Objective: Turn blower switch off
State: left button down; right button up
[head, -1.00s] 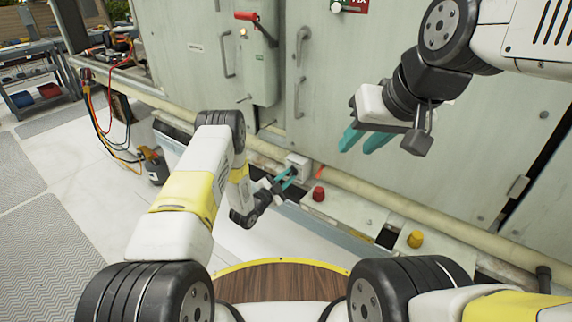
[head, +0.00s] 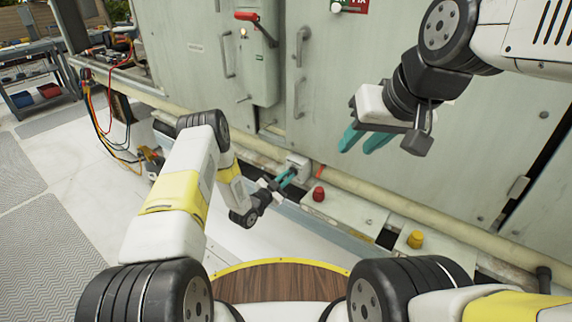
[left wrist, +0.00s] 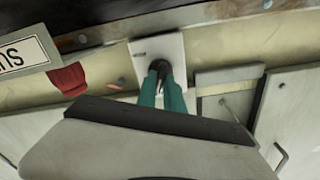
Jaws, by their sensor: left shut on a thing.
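The blower switch is a small black knob (left wrist: 160,67) on a pale square box (left wrist: 140,48), seen in the left wrist view. The same box (head: 299,166) shows in the head view, low on the cabinet front. My left gripper (head: 287,178) reaches it with teal fingers, which also show in the left wrist view (left wrist: 165,84). They are shut on the knob, one on each side, and cover much of it. The knob's exact setting cannot be read. My right gripper (head: 366,142) is open and empty, in front of the cabinet's right part.
A pale pipe (head: 360,188) runs along the cabinet's foot. A red-handled lever (head: 247,16) is above. Open floor lies left.

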pick_arm(q)
jog(key=n, duration=0.5)
jog(key=shift+a, duration=0.1)
dwell(0.4)
jog(key=c, duration=1.5)
grip_release()
jog(key=shift+o, duration=0.2)
jog(key=v, duration=0.7)
jog(key=shift+s+a, duration=0.25)
jog(key=shift+s, duration=0.05)
